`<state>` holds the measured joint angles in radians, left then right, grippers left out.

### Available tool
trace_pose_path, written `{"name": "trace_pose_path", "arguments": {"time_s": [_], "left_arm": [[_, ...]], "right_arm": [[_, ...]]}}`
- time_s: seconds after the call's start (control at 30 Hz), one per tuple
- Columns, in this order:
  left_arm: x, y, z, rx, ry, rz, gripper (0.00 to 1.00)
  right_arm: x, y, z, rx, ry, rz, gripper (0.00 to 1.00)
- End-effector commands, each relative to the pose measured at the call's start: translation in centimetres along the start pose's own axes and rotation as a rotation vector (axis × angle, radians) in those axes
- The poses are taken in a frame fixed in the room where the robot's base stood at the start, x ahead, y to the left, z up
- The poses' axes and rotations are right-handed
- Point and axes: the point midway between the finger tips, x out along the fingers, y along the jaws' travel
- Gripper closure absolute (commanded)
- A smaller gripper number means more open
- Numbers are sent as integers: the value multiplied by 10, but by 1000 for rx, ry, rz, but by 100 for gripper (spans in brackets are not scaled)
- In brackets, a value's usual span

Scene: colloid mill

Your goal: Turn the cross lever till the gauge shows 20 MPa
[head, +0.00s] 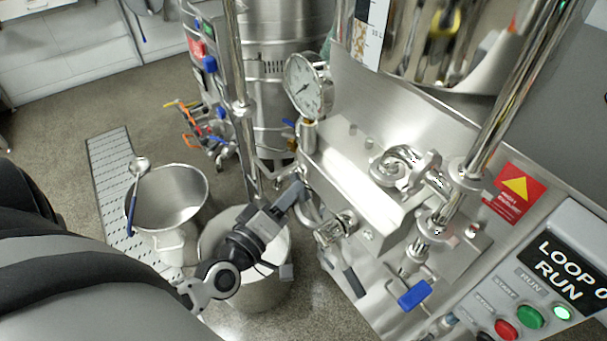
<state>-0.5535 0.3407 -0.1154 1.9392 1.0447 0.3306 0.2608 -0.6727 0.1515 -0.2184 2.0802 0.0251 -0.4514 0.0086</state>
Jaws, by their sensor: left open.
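The round pressure gauge (309,85) stands on a short brass-coloured fitting at the left end of the steel block. Its white dial and dark needle show, but the figures are too small to read. My left gripper (292,232) is open, with its fingers apart in front of the block's left end, below the gauge. Shiny curved metal (312,208) shows just beyond the upper finger. I cannot make out a clear cross lever there; the gripper covers part of that area. I cannot tell whether the gripper touches anything. My right gripper is not in view.
A steel bucket (143,215) with a ladle and a second bucket (272,288) under my left gripper stand on the floor. A vertical steel pipe (243,130) rises close by. A blue-handled valve (414,294) and the control panel (560,268) are at right.

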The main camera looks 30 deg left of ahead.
Motion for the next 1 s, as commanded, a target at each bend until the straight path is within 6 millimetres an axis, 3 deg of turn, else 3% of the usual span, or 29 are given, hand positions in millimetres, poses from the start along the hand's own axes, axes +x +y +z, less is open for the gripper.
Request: {"name": "trace_pose_path", "arguments": {"time_s": [0.1, 0.3, 0.73, 0.87, 0.9, 1.0], "left_arm": [[26, 2, -1, -1, 3, 2, 59], [52, 1, 0, 0, 1, 0, 59], [60, 0, 0, 0, -1, 0, 59], [60, 0, 0, 0, -1, 0, 96], [60, 0, 0, 0, -1, -1, 100], [60, 0, 0, 0, -1, -1, 100]], "right_arm": [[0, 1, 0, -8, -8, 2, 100], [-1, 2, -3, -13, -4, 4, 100], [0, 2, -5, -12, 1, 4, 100], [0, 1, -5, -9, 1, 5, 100], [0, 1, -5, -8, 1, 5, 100], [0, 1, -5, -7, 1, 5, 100]]}}
